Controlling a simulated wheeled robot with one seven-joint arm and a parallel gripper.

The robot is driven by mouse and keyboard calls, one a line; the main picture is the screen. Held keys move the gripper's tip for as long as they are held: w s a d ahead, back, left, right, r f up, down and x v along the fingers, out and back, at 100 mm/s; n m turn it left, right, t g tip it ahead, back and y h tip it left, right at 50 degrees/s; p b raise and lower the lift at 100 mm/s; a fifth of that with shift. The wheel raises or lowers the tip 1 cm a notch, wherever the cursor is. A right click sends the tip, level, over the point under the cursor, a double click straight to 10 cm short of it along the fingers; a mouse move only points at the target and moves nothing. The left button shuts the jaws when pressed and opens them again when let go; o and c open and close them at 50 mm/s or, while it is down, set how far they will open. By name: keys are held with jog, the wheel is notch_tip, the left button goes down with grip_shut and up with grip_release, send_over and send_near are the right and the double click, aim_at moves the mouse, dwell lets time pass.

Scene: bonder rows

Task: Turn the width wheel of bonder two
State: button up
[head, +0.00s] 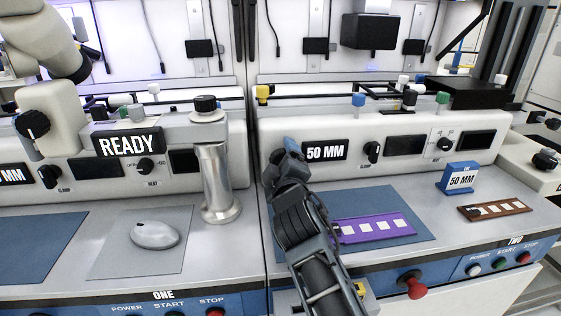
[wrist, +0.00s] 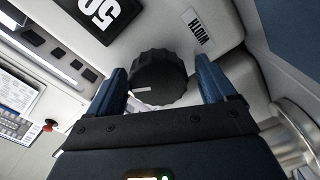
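Bonder two (head: 400,141) is the right-hand machine, with TWO on its front edge. Its display (head: 325,151) reads 50 MM; part of it shows in the wrist view (wrist: 102,14). The width wheel (wrist: 158,76) is black and ribbed, with a pale mark and a WIDTH label (wrist: 196,32) beside it. My gripper (wrist: 163,72) is open, its two blue fingers on either side of the wheel with narrow gaps visible. In the head view my gripper (head: 286,152) is at the panel left of the display and hides the wheel.
A blue stand (head: 461,178) reads 50 MM. A purple strip (head: 374,227) lies on a blue mat, and a brown strip (head: 495,208) lies at right. A red knob (head: 411,284) sticks out in front. Bonder one's metal post (head: 218,180) stands left of my arm.

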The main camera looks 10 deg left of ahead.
jog(key=shift+v, duration=3.9)
